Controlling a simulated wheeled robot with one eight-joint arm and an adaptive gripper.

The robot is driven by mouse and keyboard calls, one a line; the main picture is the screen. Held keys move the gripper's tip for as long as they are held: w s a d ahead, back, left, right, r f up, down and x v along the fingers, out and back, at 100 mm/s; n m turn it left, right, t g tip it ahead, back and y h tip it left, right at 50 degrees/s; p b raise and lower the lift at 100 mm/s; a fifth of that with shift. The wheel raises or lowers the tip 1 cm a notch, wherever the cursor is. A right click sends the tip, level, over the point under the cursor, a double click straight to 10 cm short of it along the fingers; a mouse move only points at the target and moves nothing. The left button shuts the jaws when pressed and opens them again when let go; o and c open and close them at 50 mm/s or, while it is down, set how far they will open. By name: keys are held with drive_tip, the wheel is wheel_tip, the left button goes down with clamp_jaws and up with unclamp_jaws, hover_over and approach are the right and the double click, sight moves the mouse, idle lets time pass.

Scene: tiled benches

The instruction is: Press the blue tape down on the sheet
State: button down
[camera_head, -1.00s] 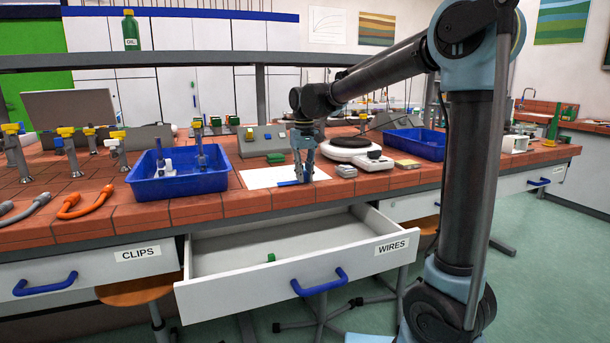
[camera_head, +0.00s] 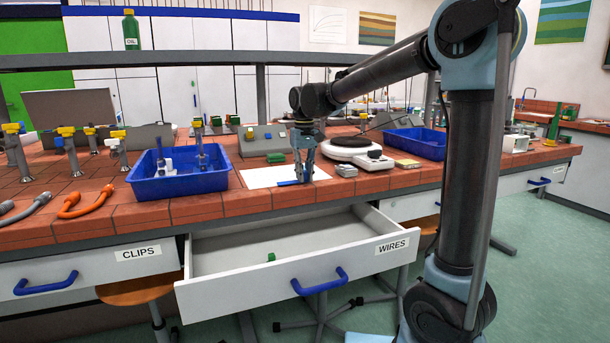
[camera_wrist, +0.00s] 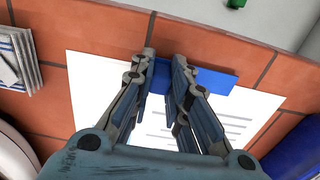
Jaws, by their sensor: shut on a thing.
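The white sheet (camera_head: 258,178) lies flat on the tiled bench; the wrist view shows printed lines on it (camera_wrist: 240,125). In the wrist view the tape (camera_wrist: 216,80) overlaps the sheet's edge. My gripper (camera_head: 303,181) points down at the tape. Its fingertips (camera_wrist: 163,58) are shut on the tape's end, with blue showing between them. Whether the tape lies fully flat under the fingers is hidden.
A blue tray (camera_head: 180,182) stands left of the sheet. A white round-topped device (camera_head: 372,162) and a small grey stack (camera_head: 346,171) are to the right. The open WIRES drawer (camera_head: 290,240) juts out below the bench front, with a small green piece inside.

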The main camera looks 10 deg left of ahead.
drive_tip(key=shift+f, duration=0.2)
drive_tip(key=c, duration=1.5)
unclamp_jaws()
drive_tip(key=shift+o, duration=0.2)
wheel_tip(320, 180, up, 12)
